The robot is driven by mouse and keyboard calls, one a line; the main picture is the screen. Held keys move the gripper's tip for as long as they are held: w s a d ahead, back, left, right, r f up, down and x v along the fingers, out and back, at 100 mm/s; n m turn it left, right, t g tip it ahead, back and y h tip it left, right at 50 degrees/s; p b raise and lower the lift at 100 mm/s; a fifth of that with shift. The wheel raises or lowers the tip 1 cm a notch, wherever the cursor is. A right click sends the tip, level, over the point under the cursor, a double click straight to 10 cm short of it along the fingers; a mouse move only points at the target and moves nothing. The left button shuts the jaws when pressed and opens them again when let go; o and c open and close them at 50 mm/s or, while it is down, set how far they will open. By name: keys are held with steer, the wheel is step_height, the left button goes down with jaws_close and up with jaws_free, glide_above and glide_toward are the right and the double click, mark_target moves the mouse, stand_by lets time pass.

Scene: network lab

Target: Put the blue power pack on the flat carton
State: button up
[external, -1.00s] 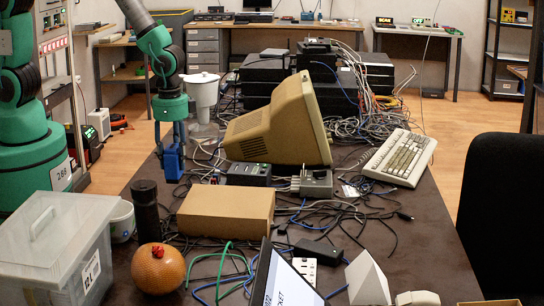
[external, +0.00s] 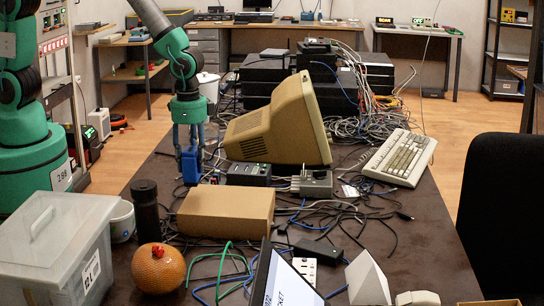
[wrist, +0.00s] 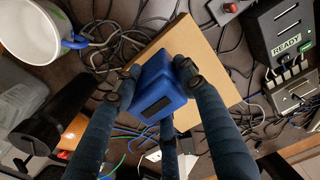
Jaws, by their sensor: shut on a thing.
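The blue power pack (external: 190,165) is held in my gripper (external: 189,160), above the dark table. In the wrist view the blue power pack (wrist: 158,88) sits between the fingers of my gripper (wrist: 155,92), which touch its sides. The flat carton (external: 226,210) is a closed brown box lying on the table, nearer the camera and to the right of my gripper. In the wrist view the carton (wrist: 213,62) shows behind the pack, which covers part of it.
A black cylinder (external: 147,209) stands left of the carton, with a white mug (external: 121,222) beside it. An orange round object (external: 158,268) is in front. A beige monitor (external: 280,122) and a black power box (external: 248,174) are behind the carton. Loose cables surround it.

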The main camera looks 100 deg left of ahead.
steer(key=w+b, duration=0.1)
steer(key=w, duration=0.9)
steer(key=shift+d+f, duration=0.3)
steer(key=shift+f, duration=0.1)
steer(key=shift+w+f, duration=0.1)
steer(key=shift+f+b, duration=0.5)
steer(key=shift+f, duration=1.15)
steer(key=shift+f, duration=0.15)
steer(key=o, duration=1.5)
step_height(320, 180, up, 12)
steer(key=p, duration=0.2)
